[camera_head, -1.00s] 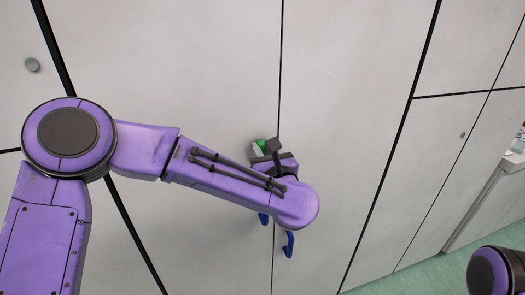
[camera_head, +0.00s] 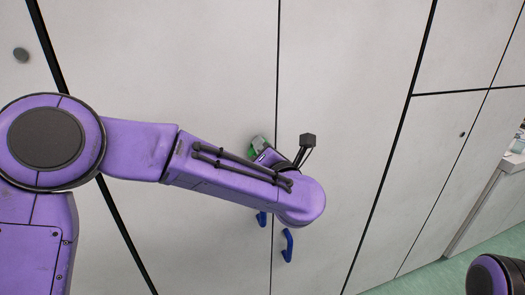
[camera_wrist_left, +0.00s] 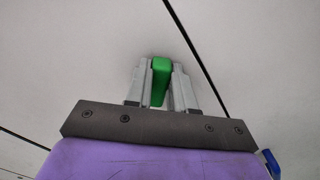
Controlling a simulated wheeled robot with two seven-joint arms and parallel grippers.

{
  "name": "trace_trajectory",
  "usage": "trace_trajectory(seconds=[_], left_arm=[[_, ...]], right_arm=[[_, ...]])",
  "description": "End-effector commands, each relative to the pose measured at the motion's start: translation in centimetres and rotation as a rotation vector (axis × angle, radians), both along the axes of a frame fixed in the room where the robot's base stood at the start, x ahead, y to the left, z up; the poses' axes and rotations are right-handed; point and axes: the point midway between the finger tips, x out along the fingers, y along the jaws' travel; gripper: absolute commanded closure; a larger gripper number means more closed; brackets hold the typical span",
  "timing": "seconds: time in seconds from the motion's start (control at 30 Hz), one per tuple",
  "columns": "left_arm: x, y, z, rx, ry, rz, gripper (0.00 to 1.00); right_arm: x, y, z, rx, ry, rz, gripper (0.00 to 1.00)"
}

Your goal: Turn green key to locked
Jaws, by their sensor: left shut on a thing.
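The green key (camera_wrist_left: 160,72) stands out from the pale cabinet front in the left wrist view. My left gripper (camera_wrist_left: 160,82) has its two grey fingers on either side of the key and is shut on it. In the head view the left gripper (camera_head: 257,147) is at the cabinet face, mostly hidden behind my purple wrist, with a bit of green (camera_head: 255,154) showing at its fingers. The lock under the key is hidden. My right gripper is out of view; only a piece of my right arm shows at the lower right.
Two blue handles (camera_head: 288,246) (camera_head: 262,218) sit on the doors just below my left wrist. Dark seams split the pale cabinet front. A grey round knob (camera_head: 21,55) is at the upper left. Green floor (camera_head: 430,275) and a bench (camera_head: 490,200) lie at the right.

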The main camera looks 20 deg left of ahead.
Motion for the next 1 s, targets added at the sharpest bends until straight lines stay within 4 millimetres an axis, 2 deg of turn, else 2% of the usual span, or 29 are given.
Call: trace_trajectory(seconds=[0.6, 1.0], left_arm=[[0.2, -0.4, -0.5, 0.463, 0.311, 0.000, 1.00], [0.2, -0.4, -0.9, 0.630, 0.425, -0.001, 1.00]], right_arm=[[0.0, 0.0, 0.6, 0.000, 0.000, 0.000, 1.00], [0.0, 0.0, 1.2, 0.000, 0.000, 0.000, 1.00]])
